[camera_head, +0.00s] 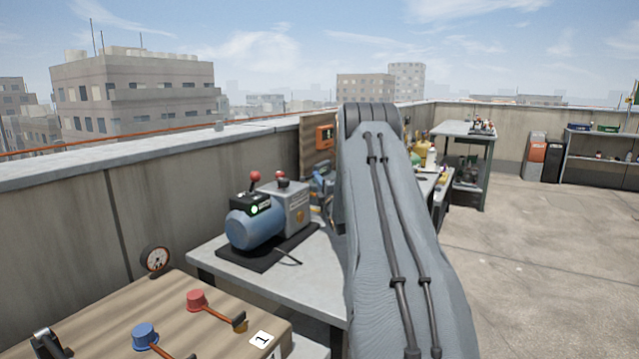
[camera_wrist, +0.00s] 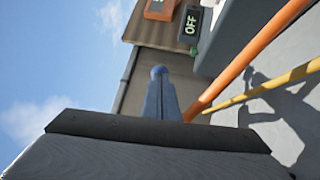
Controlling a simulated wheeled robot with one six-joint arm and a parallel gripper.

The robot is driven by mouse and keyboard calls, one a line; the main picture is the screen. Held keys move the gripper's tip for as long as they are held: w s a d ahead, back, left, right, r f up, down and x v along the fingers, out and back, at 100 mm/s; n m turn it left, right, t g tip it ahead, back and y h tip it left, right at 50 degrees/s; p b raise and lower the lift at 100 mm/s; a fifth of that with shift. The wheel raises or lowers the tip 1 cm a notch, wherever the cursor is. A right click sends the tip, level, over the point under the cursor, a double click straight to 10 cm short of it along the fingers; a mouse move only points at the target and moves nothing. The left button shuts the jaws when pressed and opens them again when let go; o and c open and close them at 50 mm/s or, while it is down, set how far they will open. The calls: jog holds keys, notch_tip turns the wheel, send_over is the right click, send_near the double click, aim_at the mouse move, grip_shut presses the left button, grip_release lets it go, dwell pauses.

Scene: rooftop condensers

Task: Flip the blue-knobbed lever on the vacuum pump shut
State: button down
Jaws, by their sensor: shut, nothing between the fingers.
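The vacuum pump (camera_head: 258,225) is a blue cylinder with a black box on top and a grey housing, on a dark mat. Two red knobs stand up from it; I see no blue knob on it in the head view. My arm covers what lies just right of it. In the wrist view, my gripper (camera_wrist: 160,85) is shut, its narrow blue-grey fingers pointing away from the camera. A rounded blue tip shows at their end; I cannot tell whether it is a knob or part of the fingers. A dark OFF label (camera_wrist: 191,22) with a green spot is beyond.
An orange bar (camera_wrist: 245,62) and a yellow bar (camera_wrist: 265,88) lie right of the fingers. Open floor (camera_head: 540,235) is at right.

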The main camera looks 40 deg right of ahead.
jog(key=shift+w, duration=0.15)
jog(key=b, duration=0.1)
jog(key=w+r+b, duration=0.1)
jog(key=b, duration=0.1)
jog(key=shift+d, duration=0.3)
jog(key=d+v, duration=0.2)
jog(key=v, duration=1.2)
jog(key=shift+s+f, duration=0.4)
jog(key=shift+f, duration=0.05)
jog(key=shift+a, duration=0.15)
